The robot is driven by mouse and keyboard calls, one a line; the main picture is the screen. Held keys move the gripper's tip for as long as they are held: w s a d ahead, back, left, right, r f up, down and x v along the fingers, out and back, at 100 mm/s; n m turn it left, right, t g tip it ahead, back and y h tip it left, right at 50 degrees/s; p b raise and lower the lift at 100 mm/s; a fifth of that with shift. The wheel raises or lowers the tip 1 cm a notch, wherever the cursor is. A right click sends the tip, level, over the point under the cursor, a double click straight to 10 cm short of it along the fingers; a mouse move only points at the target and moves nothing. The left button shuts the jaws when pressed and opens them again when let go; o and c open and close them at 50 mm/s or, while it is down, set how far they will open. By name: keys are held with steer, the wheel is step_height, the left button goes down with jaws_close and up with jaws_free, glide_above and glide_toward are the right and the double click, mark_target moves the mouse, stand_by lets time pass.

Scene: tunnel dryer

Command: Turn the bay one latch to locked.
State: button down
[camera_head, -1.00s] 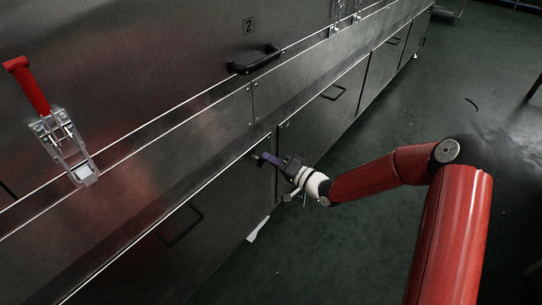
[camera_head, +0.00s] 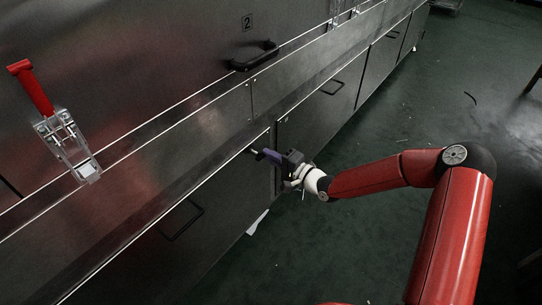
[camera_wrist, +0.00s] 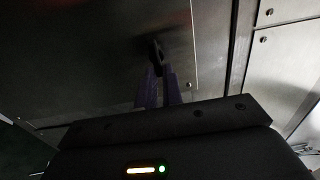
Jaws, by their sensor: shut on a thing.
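The bay one latch is a small turn handle on the dryer's lower panel. Only its small pale end (camera_head: 253,150) shows past my fingertips in the head view. In the wrist view its dark handle (camera_wrist: 157,52) stands out from the metal panel between the tips of my purple fingers. My gripper (camera_head: 260,154) is shut on the latch; it also shows in the wrist view (camera_wrist: 158,72). The fingers hide much of the latch, and I cannot read its lock setting.
A red-handled toggle clamp (camera_head: 55,120) is at the left. A black pull handle (camera_head: 254,57) sits below the "2" label (camera_head: 247,22). The green floor (camera_head: 370,110) is open to the right.

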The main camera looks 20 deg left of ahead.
steer(key=c, duration=1.5)
jaws_free()
steer(key=shift+c, duration=0.2)
steer(key=shift+d, duration=0.15)
steer(key=v, duration=0.7)
steer(key=shift+s+d, duration=0.15)
steer(key=shift+d, duration=0.15)
steer(key=shift+f, duration=0.1)
